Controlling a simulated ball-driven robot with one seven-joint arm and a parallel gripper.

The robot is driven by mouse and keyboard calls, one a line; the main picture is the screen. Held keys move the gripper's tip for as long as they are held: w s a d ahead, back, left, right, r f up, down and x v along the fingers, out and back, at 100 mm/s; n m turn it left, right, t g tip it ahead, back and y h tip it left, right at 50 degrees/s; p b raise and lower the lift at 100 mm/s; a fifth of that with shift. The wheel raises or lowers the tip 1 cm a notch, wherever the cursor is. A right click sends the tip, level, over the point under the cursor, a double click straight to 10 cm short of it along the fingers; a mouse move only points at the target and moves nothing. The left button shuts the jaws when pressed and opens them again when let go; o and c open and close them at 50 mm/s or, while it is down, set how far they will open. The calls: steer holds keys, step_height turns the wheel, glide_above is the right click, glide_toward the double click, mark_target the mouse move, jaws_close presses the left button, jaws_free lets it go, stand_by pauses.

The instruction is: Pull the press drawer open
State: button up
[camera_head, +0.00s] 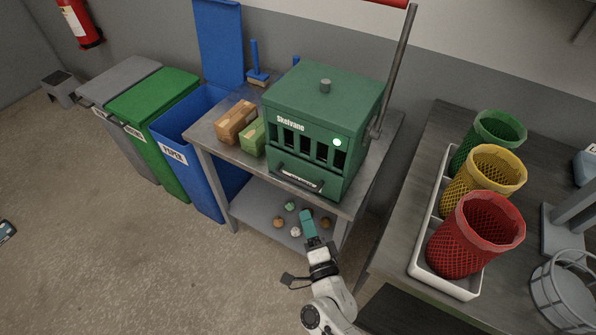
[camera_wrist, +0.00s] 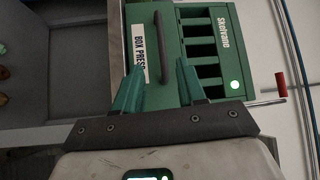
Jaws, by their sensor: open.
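The green press (camera_head: 325,110) stands on a metal table. Its drawer front (camera_head: 297,184) is at the bottom and looks flush with the body. My gripper (camera_head: 307,218) is open and empty, in front of and below the drawer in the head view. In the wrist view its teal fingers point at the drawer, with the handle showing between the fingertips. I cannot tell exactly how far the fingertips are from the handle, but it is not gripped.
The metal table (camera_head: 222,137) also holds cardboard boxes (camera_head: 236,122). Small round items (camera_head: 279,222) lie on its lower shelf. Bins, including a blue one (camera_head: 195,150), stand left. A right-hand table carries mesh baskets (camera_head: 470,240) in a white tray (camera_head: 423,243).

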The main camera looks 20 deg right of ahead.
steer(key=w+d+r, duration=0.1)
steer(key=w+d, duration=0.1)
steer(key=w, duration=0.9)
steer(key=shift+r+p, duration=0.25)
steer(key=shift+p, duration=0.1)
steer(key=shift+c, duration=0.5)
steer(key=shift+s, duration=0.1)
jaws_close()
